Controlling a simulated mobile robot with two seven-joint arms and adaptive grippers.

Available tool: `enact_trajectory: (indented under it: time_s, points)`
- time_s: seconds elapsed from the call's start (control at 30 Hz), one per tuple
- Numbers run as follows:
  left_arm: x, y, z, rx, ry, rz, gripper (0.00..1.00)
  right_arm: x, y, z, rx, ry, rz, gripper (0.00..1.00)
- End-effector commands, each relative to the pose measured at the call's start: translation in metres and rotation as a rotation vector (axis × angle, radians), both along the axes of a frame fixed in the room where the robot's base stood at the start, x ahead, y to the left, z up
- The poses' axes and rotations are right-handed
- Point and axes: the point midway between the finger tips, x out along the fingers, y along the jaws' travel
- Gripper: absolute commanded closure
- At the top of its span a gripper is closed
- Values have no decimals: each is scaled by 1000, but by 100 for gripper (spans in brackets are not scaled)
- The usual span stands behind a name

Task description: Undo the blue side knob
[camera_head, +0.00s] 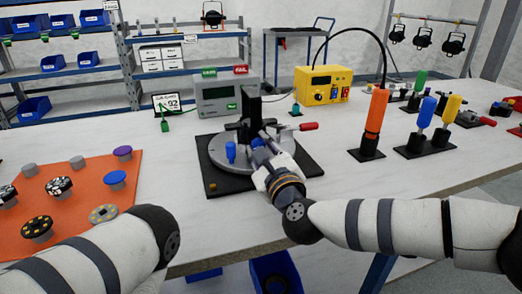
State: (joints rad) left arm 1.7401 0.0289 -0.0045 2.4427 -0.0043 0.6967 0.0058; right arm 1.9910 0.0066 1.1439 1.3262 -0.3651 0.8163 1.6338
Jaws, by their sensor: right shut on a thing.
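A black fixture with an upright post (251,104) stands on a grey round plate (222,158) over a black base. A small blue knob (231,152) stands at the left front of the plate. My right gripper (258,141) reaches in from the front right, low beside the post. It is shut on a small part there, apparently a blue side knob, mostly hidden by the fingers. A red-handled clamp lever (302,126) points right from behind the gripper. Of my left arm only a link shows at lower left; its gripper is out of view.
An orange board (112,171) with several knobs lies left. A grey meter (216,95) and yellow power box (322,85) stand behind. An orange-handled tool (375,112) and several coloured handled tools stand right. The white table (209,222) is clear in front.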

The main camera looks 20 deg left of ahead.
Motion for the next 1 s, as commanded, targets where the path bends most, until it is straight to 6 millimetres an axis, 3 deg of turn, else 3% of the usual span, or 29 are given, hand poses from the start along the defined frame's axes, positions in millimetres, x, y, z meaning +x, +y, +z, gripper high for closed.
enact_trajectory:
  time_s: [0.7,0.73,0.8,1.0]
  points:
    - [-1,0,-2,0,4,0,66,0,0,1,-70,-50,-2,100]
    - [-1,0,-2,0,4,0,66,0,0,1,-70,-49,-1,73]
    - [-1,0,-2,0,4,0,66,0,0,1,-70,-50,-2,57]
    - [-1,0,-2,0,4,0,66,0,0,0,-70,-48,-1,54]
